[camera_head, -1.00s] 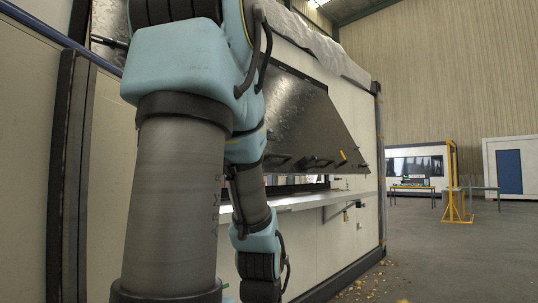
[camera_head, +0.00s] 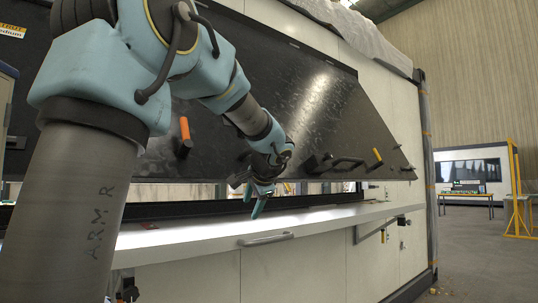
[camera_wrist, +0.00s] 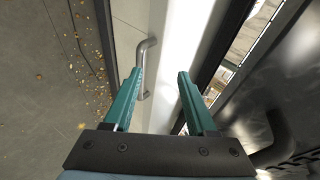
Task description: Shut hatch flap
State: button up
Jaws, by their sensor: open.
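The hatch flap (camera_head: 335,105) is a dark metal panel on the container wall. It is hinged along its top and stands tilted outward, with an open gap under its lower edge. Black handles and orange-tipped latches sit along that edge. My gripper (camera_head: 259,207) is below the flap's lower edge and above the shelf, pointing down. In the wrist view its two teal fingers (camera_wrist: 160,85) are apart with nothing held between them. The flap also shows in the wrist view as a dark surface (camera_wrist: 290,75) at the right, with a black handle (camera_wrist: 280,140).
A pale shelf (camera_head: 190,229) runs along the opening, with a metal handle (camera_head: 266,239) on its front. The handle also shows in the wrist view (camera_wrist: 147,62). Open concrete floor lies at the right, with a distant table (camera_head: 465,196) and yellow frame (camera_head: 517,200).

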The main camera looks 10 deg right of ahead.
jog(key=d+r+m+t, duration=0.15)
jog(key=d+r, duration=0.25)
jog(key=r, duration=0.5)
jog(key=d+r+m+t, duration=0.1)
jog(key=d+r+t, duration=0.25)
jog(key=r, duration=0.55)
jog(key=p+x, duration=0.1)
jog(key=x, duration=0.2)
jog(key=p+x, duration=0.1)
jog(key=x, duration=0.3)
jog(key=d+p+x, duration=0.1)
jog(key=p+x, duration=0.1)
jog(key=x, duration=0.2)
grip_shut()
